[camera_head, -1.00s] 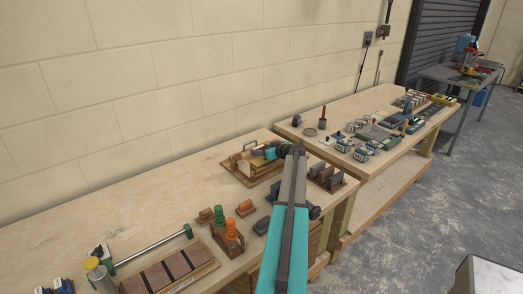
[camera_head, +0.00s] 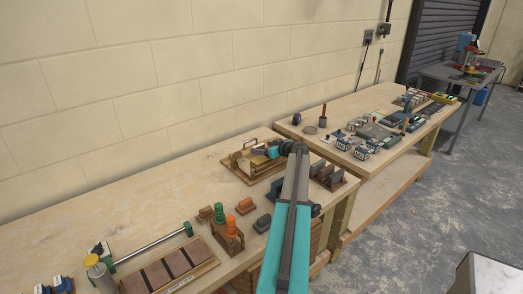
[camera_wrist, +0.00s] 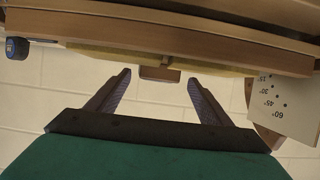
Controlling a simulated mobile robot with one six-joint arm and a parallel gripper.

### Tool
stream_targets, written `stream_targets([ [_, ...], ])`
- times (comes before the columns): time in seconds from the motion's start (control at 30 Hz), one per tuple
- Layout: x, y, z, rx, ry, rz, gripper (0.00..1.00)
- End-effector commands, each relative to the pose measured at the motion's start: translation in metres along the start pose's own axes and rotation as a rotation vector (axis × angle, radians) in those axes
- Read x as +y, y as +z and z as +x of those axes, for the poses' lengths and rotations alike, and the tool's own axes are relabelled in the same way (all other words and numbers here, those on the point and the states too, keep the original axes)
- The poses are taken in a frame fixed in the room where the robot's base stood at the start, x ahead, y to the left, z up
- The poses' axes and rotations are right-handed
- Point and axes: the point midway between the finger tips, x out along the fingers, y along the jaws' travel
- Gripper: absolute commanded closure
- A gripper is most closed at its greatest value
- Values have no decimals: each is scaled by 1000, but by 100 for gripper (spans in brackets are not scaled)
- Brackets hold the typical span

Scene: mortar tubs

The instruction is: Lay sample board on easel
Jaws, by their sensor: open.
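A wooden frame (camera_head: 236,164), which looks like the easel, stands on the workbench near the wall in the head view. Its details are small and partly hidden by my gripper (camera_head: 262,152). In the wrist view, a wooden structure (camera_wrist: 200,42) with a yellowish lower edge spans the top. A pale plate (camera_wrist: 283,100) marked with angles hangs at its right. My gripper (camera_wrist: 160,95) is open, with its fingers apart. A small brown block (camera_wrist: 160,73) shows between the fingertips, with visible gaps either side. I cannot tell which piece is the sample board.
A rack of grey pieces (camera_head: 328,175) stands right of my gripper. Orange and green stacked pieces (camera_head: 227,230) and a long tray with dark tiles (camera_head: 170,270) stand nearer. A second bench (camera_head: 375,110) lies beyond. Bare benchtop (camera_head: 130,205) shows at left.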

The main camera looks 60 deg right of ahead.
Motion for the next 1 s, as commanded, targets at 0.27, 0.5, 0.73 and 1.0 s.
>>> stream_targets([
  [0.27,-1,3,-39,0,3,-1,27],
  [0.5,-1,3,-74,0,3,0,27],
  [0.73,0,2,-98,0,2,0,27],
  [1.0,1,1,-105,0,2,0,27],
])
